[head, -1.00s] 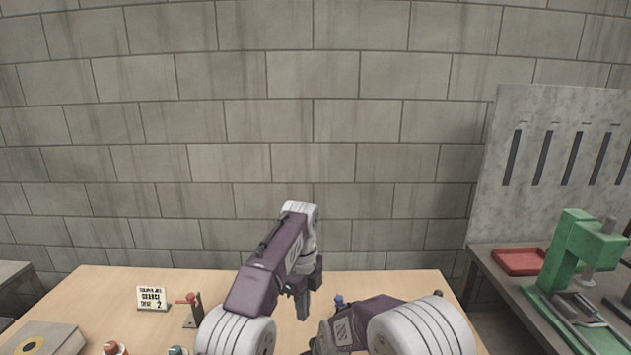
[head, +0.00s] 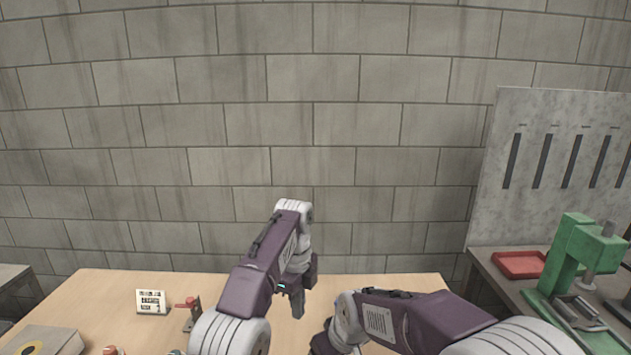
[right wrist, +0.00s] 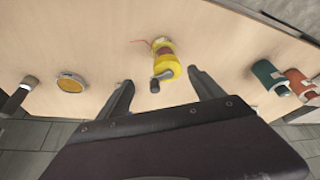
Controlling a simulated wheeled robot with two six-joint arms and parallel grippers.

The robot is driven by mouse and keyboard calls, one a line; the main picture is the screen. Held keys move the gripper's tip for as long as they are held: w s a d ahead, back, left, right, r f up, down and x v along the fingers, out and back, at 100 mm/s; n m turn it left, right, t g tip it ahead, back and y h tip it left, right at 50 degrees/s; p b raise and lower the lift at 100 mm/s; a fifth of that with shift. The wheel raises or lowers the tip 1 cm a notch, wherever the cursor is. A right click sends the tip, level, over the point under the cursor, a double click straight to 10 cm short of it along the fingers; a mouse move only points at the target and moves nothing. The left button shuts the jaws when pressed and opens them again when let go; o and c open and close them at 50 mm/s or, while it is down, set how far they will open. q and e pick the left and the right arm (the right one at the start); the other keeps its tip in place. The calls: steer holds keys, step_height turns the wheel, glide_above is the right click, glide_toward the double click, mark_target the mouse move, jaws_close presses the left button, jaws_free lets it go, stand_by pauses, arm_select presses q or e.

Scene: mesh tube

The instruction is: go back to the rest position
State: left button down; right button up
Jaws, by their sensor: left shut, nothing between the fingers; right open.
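My left gripper (head: 298,308) points down above the wooden table (head: 230,285) in the head view, shut and empty. My right arm reaches in from the right in the head view; its fingers are out of sight there. In the right wrist view my right gripper (right wrist: 160,79) is open, with nothing between its fingers. A yellow spool-like object (right wrist: 166,64) with a dark knob stands on the table beyond the fingertips, apart from them.
A sign card (head: 151,301) and a red-handled clamp (head: 190,312) stand at the table's left. A green press (head: 575,260) and red tray (head: 520,265) are on the right bench. Green (right wrist: 268,76) and red (right wrist: 300,84) cylinders lie right in the wrist view; a round amber-topped item (right wrist: 71,85) is left.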

arm_select(q)
steer(key=s+a+r+n+p, duration=0.2)
steer(key=s+a+r+n, duration=0.2)
steer(key=s+a+r, duration=0.35)
arm_select(e)
steer(key=s+d+m+h, duration=0.15)
steer(key=s+d, duration=0.25)
steer(key=d, duration=0.5)
arm_select(q)
steer(key=s+a+f+n, duration=0.3)
steer(key=s+f+n, duration=0.5)
steer(key=f+n, duration=0.1)
steer(key=s+a+f+n+t, duration=0.1)
steer(key=s+a+f+n, duration=0.2)
steer(key=s+f+n, duration=0.5)
steer(key=s+n, duration=0.1)
steer(key=n, duration=0.2)
steer(key=shift+f+p, duration=0.35)
steer(key=shift+p, duration=0.05)
arm_select(e)
steer(key=s+d+f+m+g, duration=0.1)
steer(key=s+d+f+m, duration=0.1)
steer(key=s, duration=0.4)
steer(key=s+d+f+m+g, duration=0.1)
steer(key=s+d+f+m, duration=0.1)
steer(key=s, duration=0.4)
steer(key=shift+s+d+g, duration=0.2)
steer(key=shift+d+g, duration=0.2)
steer(key=shift+d, duration=0.35)
